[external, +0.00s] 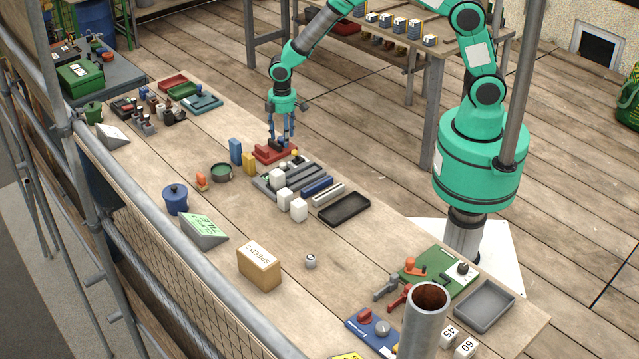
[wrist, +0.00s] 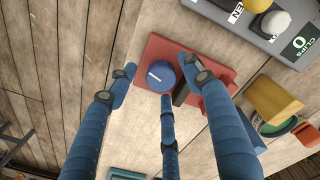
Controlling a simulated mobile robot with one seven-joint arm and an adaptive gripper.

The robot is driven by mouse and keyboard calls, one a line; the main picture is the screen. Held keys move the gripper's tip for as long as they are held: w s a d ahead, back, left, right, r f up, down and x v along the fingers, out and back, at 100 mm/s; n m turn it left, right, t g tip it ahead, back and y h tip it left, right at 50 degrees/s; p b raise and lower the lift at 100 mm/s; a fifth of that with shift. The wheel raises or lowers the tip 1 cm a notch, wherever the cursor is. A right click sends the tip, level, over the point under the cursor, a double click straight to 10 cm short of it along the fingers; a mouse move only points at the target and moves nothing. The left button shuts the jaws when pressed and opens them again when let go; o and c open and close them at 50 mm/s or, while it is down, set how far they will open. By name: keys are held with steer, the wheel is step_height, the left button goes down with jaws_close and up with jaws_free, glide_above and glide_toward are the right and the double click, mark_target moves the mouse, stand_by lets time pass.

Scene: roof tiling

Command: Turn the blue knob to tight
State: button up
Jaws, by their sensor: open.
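The blue knob (wrist: 161,77) is round with a white line across its top. It sits on a red base plate (wrist: 150,52), beside a dark upright part. In the external view the red base (external: 262,155) lies on the long bench, and the knob cannot be made out there. My gripper (external: 281,141) points down just over that base. In the wrist view its three blue fingers (wrist: 167,82) are spread around the knob, with gaps between the fingertips and the knob. Nothing is held.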

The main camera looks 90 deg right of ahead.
steer(key=shift+f, duration=0.2)
steer(key=c, duration=1.1)
steer(key=shift+m, duration=0.4)
steer(key=shift+c, duration=0.2)
steer(key=shift+s+f+m+p, duration=0.15)
steer(key=shift+m+p, duration=0.5)
steer(key=shift+m, duration=1.35)
